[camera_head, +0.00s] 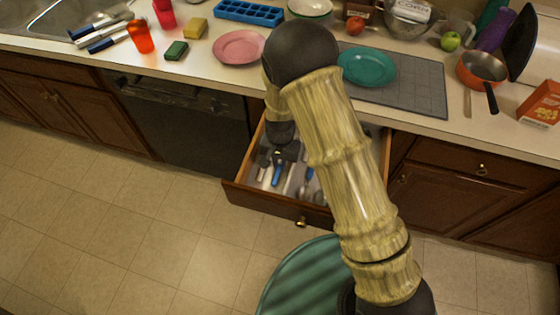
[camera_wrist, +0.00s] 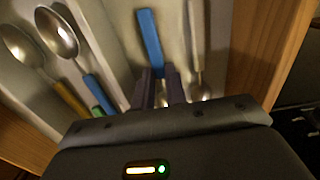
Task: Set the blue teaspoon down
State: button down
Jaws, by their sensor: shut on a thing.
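My gripper (camera_head: 287,153) reaches down into an open drawer, low over the cutlery. In the wrist view its two dark fingers (camera_wrist: 160,88) are shut on the blue teaspoon (camera_wrist: 150,38). Its blue handle sticks out beyond the fingers, in a middle compartment. Its bowl is hidden behind the gripper body. I cannot tell whether the teaspoon touches the drawer floor. In the head view a blue handle (camera_head: 277,175) shows just below the gripper.
The drawer (camera_head: 262,199) has wooden walls and pale dividers. Left of the fingers lie metal spoons (camera_wrist: 58,33) with blue and yellow handles. A pale-handled utensil (camera_wrist: 197,35) lies close on the right. The counter above holds a pink plate (camera_head: 239,47) and a teal plate (camera_head: 367,67).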

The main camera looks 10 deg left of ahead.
aim_at(280, 165)
jog(key=c, duration=1.4)
grip_release()
jog(key=shift+f, duration=0.1)
jog(key=shift+c, duration=0.2)
notch_tip(280, 165, up, 12)
jog(key=shift+w, duration=0.15)
jog(key=shift+d, duration=0.1)
jog(key=s+d+r+t, duration=0.1)
jog(key=s+d+r, duration=0.2)
jog(key=d, duration=0.5)
jog(key=s+d+r+t, duration=0.1)
jog(key=s+d+r, duration=0.2)
jog(key=d, duration=0.6)
jog(key=s+d+r, duration=0.2)
jog(key=d+r, duration=0.2)
jog(key=d, duration=0.4)
jog(key=shift+s+d+n+t, duration=0.15)
jog(key=shift+s+n+t, duration=0.25)
